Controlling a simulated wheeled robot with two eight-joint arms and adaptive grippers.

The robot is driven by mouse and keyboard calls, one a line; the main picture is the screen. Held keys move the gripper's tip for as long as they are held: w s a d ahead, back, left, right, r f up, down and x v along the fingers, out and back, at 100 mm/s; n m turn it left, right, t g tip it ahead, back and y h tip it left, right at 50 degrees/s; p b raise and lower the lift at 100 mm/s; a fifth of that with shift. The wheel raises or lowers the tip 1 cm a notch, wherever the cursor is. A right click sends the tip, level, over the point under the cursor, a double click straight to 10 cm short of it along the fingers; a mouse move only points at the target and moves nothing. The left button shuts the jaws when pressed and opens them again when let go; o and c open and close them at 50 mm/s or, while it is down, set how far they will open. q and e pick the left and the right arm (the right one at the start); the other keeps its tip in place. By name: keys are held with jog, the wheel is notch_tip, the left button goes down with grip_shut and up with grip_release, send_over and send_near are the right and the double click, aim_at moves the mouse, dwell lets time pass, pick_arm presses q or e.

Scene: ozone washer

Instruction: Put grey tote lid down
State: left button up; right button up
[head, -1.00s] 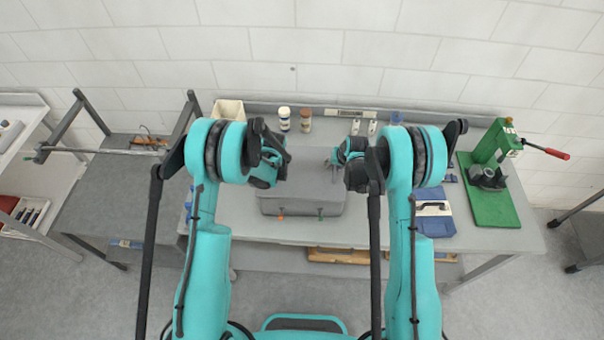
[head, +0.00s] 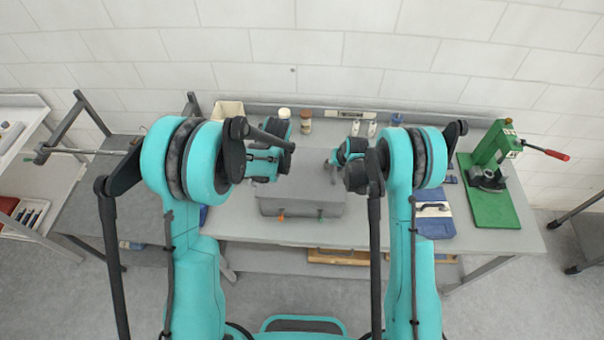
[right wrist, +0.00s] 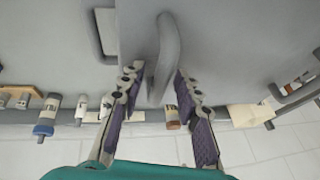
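The grey tote (head: 300,207) stands on the bench with its grey lid (head: 312,178) on top. My right gripper (head: 334,166) is low over the lid's right side in the head view. In the right wrist view its two fingers (right wrist: 155,82) are apart, one on each side of a curved grey handle (right wrist: 168,45). I see a gap beside the handle, and contact is not clear. My left gripper (head: 268,165) is above the lid's left side; its fingers are too small and covered to tell their state.
A green press (head: 490,175) with a red-tipped lever stands at the right. A blue case (head: 436,222) lies left of it. Small bottles (head: 305,121) and a cream bin (head: 228,110) line the back by the wall. The bench front (head: 390,235) is clear.

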jog(key=v, duration=1.2)
